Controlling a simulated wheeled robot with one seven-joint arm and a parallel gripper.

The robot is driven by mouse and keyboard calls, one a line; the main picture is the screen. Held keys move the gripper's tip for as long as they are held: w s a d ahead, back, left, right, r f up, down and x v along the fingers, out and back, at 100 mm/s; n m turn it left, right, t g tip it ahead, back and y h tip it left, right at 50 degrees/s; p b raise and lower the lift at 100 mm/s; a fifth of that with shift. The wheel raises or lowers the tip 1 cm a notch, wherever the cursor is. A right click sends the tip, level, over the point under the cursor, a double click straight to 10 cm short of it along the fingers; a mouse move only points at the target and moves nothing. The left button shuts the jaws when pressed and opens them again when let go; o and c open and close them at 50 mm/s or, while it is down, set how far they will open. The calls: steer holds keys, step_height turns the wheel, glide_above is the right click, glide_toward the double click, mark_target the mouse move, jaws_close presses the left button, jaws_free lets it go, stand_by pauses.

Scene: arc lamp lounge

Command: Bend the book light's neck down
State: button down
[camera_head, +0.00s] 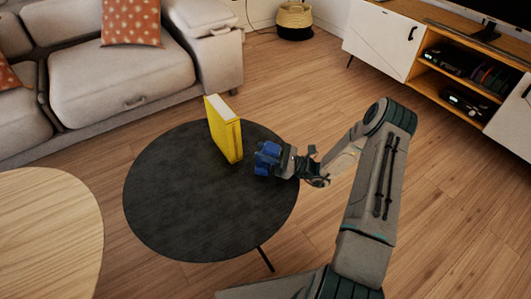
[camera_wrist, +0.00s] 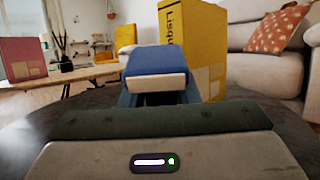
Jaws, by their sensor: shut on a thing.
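A yellow book (camera_head: 224,130) stands upright on a round black table (camera_head: 165,205). It also shows in the wrist view (camera_wrist: 197,40), just beyond and to the right of my gripper. My gripper (camera_head: 265,157) reaches in from the right, low over the table, with its blue end close to the book's right side. The blue end also fills the middle of the wrist view (camera_wrist: 157,62). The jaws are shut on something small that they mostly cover. The book light's neck and head cannot be made out apart from the gripper.
A light sofa (camera_head: 115,80) with orange cushions stands behind the table. A wooden table (camera_head: 50,225) is at the left. A media cabinet (camera_head: 385,38) and a woven basket (camera_head: 294,20) are at the back. The black table's left and front parts are clear.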

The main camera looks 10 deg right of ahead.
steer(key=shift+d, duration=0.15)
steer(key=c, duration=1.1)
jaws_free()
steer(key=shift+d, duration=0.1)
steer(key=s+d+p, duration=0.1)
steer(key=s+d, duration=0.1)
steer(key=d, duration=0.2)
steer(key=s+d+p, duration=0.1)
steer(key=d, duration=0.4)
steer(key=s+d+f+p, duration=0.1)
steer(key=s+d, duration=0.1)
steer(key=d, duration=0.2)
steer(key=shift+s+d+f, duration=0.1)
steer(key=shift+s+d, duration=0.2)
steer(key=shift+s, duration=0.05)
